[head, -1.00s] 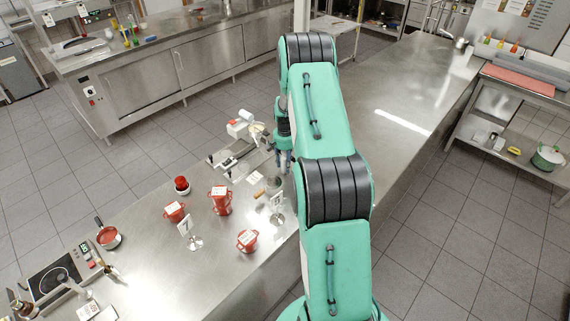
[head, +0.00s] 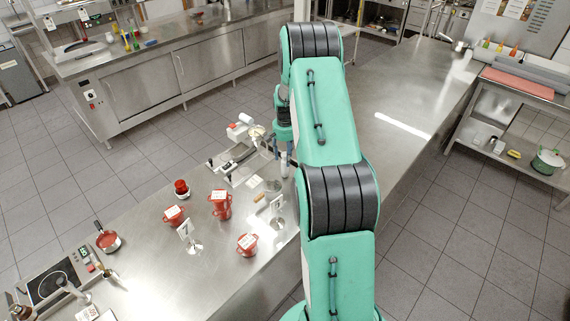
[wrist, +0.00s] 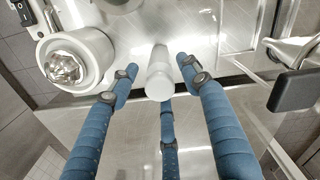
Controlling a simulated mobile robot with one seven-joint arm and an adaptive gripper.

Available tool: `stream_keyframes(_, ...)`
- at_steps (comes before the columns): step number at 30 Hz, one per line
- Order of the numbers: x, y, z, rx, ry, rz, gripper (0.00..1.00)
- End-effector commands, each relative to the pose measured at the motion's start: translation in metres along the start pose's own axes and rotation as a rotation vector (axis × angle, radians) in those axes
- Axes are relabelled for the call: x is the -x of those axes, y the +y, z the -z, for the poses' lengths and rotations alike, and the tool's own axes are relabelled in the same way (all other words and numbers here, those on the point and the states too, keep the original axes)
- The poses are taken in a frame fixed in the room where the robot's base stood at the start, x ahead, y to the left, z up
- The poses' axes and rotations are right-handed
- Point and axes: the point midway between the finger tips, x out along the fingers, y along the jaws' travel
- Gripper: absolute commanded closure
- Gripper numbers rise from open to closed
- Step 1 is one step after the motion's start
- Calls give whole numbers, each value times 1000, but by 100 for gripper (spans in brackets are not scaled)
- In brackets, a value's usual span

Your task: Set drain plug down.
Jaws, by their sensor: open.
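A plain white cylinder with a rounded end (wrist: 160,86), which I take for the drain plug, stands between my fingers in the wrist view. It also shows as a small white upright shape (head: 284,169) on the steel counter in the head view. My gripper (wrist: 157,70) has blue ribbed fingers spread around the cylinder, with visible gaps at both sides. In the head view my gripper (head: 283,150) is over the counter, just above the cylinder. The cylinder's foot is hidden from the wrist camera.
A white round device with a metallic dome (wrist: 70,65) is close on the left in the wrist view; a black handle (wrist: 293,88) is at right. Red canisters (head: 220,205), sign stands (head: 189,240) and a red pan (head: 108,240) occupy the nearer counter. The counter is clear farther right.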

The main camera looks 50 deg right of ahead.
Motion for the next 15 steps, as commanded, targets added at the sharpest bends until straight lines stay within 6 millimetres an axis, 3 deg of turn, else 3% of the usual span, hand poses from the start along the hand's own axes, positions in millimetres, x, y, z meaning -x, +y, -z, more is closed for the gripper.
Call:
stream_keyframes(6, 35, 0, 0, 0, 2, 0, 53)
stream_keyframes(15, 54, 0, 0, 0, -1, 0, 53)
